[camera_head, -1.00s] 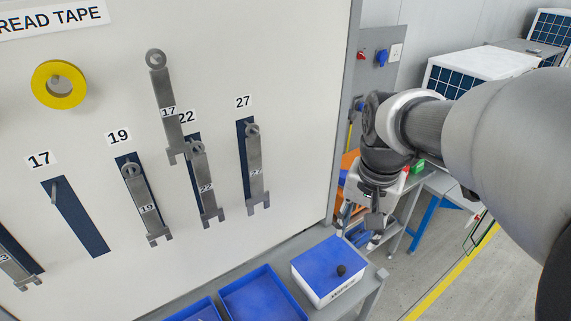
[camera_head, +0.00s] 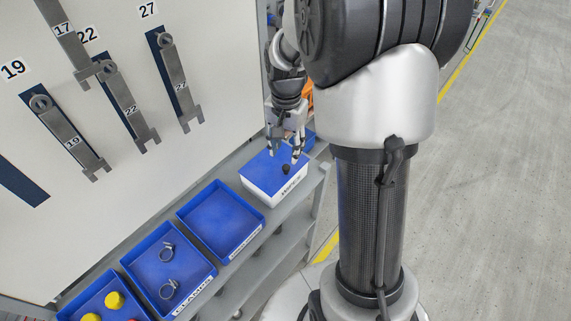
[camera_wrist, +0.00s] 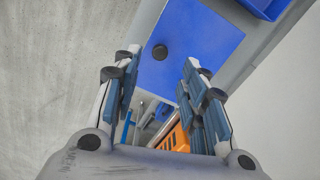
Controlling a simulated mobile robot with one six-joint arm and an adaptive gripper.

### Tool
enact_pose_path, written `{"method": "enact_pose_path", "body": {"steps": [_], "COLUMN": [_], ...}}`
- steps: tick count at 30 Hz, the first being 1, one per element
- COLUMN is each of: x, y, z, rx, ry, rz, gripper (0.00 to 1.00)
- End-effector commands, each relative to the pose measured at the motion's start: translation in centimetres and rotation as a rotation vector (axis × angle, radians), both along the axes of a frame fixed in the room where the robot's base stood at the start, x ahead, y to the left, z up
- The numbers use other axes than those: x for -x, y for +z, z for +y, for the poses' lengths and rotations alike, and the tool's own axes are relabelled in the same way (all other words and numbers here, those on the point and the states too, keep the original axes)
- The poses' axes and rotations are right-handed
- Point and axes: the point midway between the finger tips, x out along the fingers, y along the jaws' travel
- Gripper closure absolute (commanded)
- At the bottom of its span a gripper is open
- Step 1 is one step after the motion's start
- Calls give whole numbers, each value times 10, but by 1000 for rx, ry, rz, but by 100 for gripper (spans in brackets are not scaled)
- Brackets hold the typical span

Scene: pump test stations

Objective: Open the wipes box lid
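The wipes box (camera_head: 270,187) is a white box with a flat blue lid (camera_head: 262,167), standing at the right end of the grey shelf below the tool board. The lid lies flat and shut on the box.
An empty blue tray (camera_head: 222,222) stands left of the box. Beside it a clamps tray (camera_head: 168,262) holds metal rings, and another tray (camera_head: 108,304) holds yellow items. The tool board (camera_head: 120,190) with hanging wrenches rises behind. Open floor (camera_head: 500,190) lies to the right.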

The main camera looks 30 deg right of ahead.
Motion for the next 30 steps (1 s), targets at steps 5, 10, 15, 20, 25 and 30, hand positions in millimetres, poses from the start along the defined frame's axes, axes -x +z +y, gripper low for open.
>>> {"method": "enact_pose_path", "body": {"steps": [5, 10, 15, 20, 25, 30], "x": [1, 0, 0, 0, 0, 0], "y": [-39, -60, -68, -68, -68, -68], "z": [0, 0, 0, 0, 0, 0], "rx": [-1, 0, 0, 1, 0, 0], "ry": [0, 1, 1, 1, 1, 1], "rz": [3, 1, 0, -1, 0, 0], "gripper": [61, 61, 61, 61, 65, 77]}}
